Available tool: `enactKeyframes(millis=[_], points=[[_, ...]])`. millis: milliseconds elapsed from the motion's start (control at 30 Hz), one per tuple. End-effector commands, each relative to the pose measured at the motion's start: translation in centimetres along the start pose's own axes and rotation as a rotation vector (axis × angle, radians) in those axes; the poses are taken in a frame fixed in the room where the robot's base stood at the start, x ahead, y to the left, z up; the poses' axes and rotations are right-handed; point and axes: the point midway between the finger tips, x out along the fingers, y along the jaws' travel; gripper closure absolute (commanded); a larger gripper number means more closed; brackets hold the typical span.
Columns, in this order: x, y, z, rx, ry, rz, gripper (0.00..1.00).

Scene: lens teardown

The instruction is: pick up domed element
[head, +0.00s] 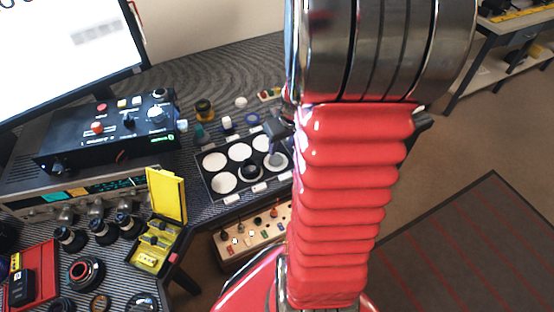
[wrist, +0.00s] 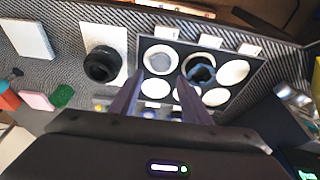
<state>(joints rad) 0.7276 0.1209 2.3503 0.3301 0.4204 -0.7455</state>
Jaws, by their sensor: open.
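The parts tray (head: 233,198) is a dark tray with two rows of white round pads, also in the wrist view (wrist: 228,102). A greyish, glassy disc that looks like the domed element (wrist: 160,57) sits on one of its pads. In the head view that pad (head: 279,165) is partly covered by my gripper (head: 275,150). In the wrist view my gripper (wrist: 161,78) is open, its two dark fingers apart with the glassy disc just beyond their gap. Nothing is held. I cannot tell the height of the fingertips above the tray.
A dark ring (head: 250,171) sits on another pad of the tray; it shows in the wrist view too (wrist: 201,71). A black lens barrel (wrist: 103,64) stands beside the tray. An open yellow case (head: 168,196) and a black control box (head: 110,130) stand at left.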

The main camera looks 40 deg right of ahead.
Motion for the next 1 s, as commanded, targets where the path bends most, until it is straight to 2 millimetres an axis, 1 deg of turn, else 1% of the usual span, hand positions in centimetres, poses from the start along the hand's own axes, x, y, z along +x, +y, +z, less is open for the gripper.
enactKeyframes(millis=[33, 200, 433, 533, 867, 1000], points=[[0.6, 0.0, 0.1, 0.000, -0.003, -0.002, 0.57], [2.4, 0.0, 0.1, 0.000, -0.003, 0.000, 0.57], [4.5, 0.0, 0.0, 0.000, -0.001, -0.001, 0.57], [4.9, 0.0, 0.0, 0.000, -0.001, 0.001, 0.57], [4.9, 0.0, 0.0, 0.000, 0.000, 0.001, 0.57], [5.4, 0.0, 0.1, 0.000, -0.001, 0.000, 0.57]])
